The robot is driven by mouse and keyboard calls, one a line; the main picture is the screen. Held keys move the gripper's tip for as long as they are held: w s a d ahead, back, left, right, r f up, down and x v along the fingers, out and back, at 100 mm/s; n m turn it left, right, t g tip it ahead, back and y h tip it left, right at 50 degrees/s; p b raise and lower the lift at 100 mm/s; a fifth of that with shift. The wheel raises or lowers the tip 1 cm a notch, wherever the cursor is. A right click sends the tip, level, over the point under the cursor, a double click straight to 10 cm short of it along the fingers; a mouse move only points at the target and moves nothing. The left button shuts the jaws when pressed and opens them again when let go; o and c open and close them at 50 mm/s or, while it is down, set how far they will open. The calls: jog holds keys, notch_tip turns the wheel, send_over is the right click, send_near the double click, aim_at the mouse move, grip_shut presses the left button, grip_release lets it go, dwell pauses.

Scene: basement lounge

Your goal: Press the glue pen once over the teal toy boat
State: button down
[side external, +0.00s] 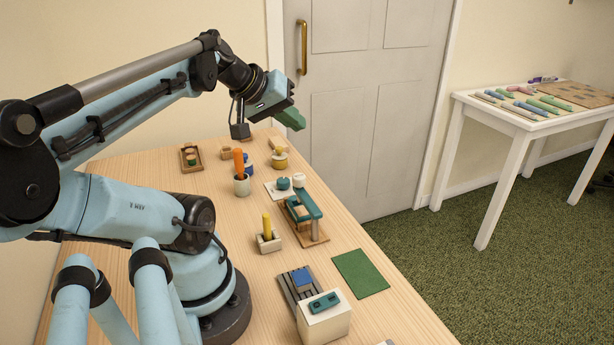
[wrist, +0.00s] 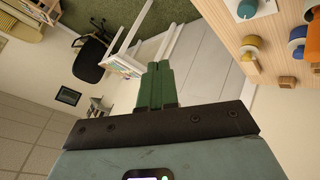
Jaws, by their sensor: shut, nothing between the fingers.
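My gripper (side external: 291,118) is raised above the far end of the wooden table, with its green fingers shut and empty. The shut fingers also show in the wrist view (wrist: 157,86), apart from any object. A small teal item (side external: 323,302) lies on a white box at the table's near end; it may be the toy boat, but its shape is too small to be sure. An orange stick (side external: 238,161) stands upright in a pale cup, and a yellow stick (side external: 267,225) stands upright in a small block. I cannot tell which one is the glue pen.
A teal-topped wooden stand (side external: 305,206) is mid-table. A green mat (side external: 360,273) lies near the right edge, beside a slotted grey rack (side external: 299,285). A yellow-topped piece (side external: 280,158) and a small tray (side external: 191,158) are farther back. A white side table (side external: 492,112) stands apart.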

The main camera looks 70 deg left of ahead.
send_near(302, 174)
jog(key=shift+w+a+f, duration=0.2)
jog(key=shift+w+f, duration=0.2)
jog(key=shift+w, duration=0.45)
jog(key=shift+w+a+f, duration=0.2)
jog(key=shift+w+f, duration=0.2)
jog(key=shift+w, duration=0.45)
jog(key=shift+w+a+f, duration=0.2)
jog(key=shift+w+f, duration=0.2)
jog(key=shift+w, duration=0.45)
jog(key=shift+f, duration=0.15)
jog(key=shift+f, duration=0.3)
jog(key=shift+f, duration=0.8)
dwell(1.0)
jog(key=shift+r, duration=1.25)
jog(key=shift+r, duration=2.5)
